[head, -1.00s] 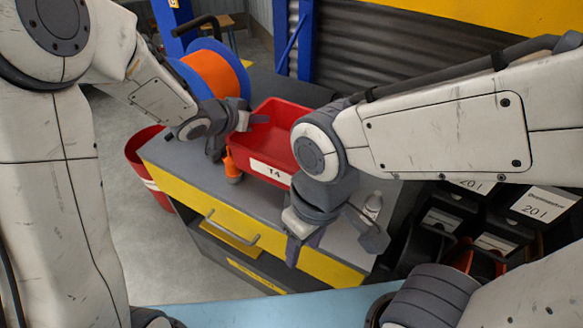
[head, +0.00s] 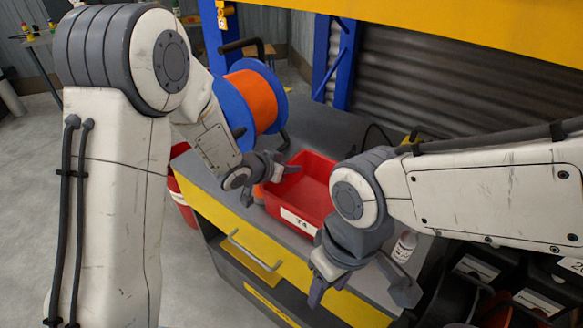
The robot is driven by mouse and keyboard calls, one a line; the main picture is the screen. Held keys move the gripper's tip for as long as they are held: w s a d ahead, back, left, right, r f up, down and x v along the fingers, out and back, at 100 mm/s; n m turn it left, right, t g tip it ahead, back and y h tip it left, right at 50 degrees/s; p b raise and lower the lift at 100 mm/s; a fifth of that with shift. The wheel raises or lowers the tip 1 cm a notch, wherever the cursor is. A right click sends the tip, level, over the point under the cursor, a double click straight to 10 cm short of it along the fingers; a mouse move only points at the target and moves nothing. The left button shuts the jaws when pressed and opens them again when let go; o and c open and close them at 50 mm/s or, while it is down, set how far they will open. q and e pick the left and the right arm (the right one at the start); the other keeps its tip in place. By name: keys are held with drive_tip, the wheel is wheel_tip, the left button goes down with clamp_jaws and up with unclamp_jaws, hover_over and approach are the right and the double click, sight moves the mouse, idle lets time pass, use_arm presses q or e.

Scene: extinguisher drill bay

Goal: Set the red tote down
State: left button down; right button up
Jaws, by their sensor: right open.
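The red tote (head: 316,186), with a white label on its front, appears to rest level on the grey top of the yellow-fronted workbench (head: 222,203). It looks empty; its right end is hidden behind my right arm. My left gripper (head: 266,183) is at the tote's left end with its fingers apart. One finger overlaps the tote's inside in the picture and the other is outside; contact cannot be told. My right gripper (head: 358,287) is open and empty, in front of the tote near the bench's front edge.
A blue and orange cable reel (head: 252,101) stands behind the tote's left end. A white bottle (head: 403,246) stands right of my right gripper. A red bin (head: 182,203) is left of the bench. Dark crates (head: 478,268) are at the lower right.

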use_arm(q)
drive_tip(key=c, duration=1)
unclamp_jaws()
drive_tip(key=shift+c, duration=0.2)
drive_tip(key=shift+s+a+r, duration=0.1)
drive_tip(key=shift+a+r, duration=0.05)
drive_tip(key=shift+r, duration=0.1)
drive_tip(key=p+v, duration=0.2)
drive_tip(key=v, duration=0.9)
drive_tip(key=shift+s+a+r+p, duration=0.1)
drive_tip(key=shift+s+r+p, duration=0.1)
drive_tip(key=shift+p, duration=0.2)
drive_tip(key=shift+s+y, duration=0.3)
drive_tip(key=shift+y, duration=0.6)
drive_tip(key=s+d+g+y, duration=0.1)
drive_tip(key=s+g, duration=0.3)
drive_tip(key=s, duration=0.8)
drive_tip(key=s+d+r+g+y, duration=0.1)
drive_tip(key=s+g, duration=0.4)
drive_tip(key=s, duration=0.8)
drive_tip(key=shift+d+r+m+y, duration=0.3)
drive_tip(key=shift+d+y, duration=0.3)
drive_tip(key=shift+y, duration=0.4)
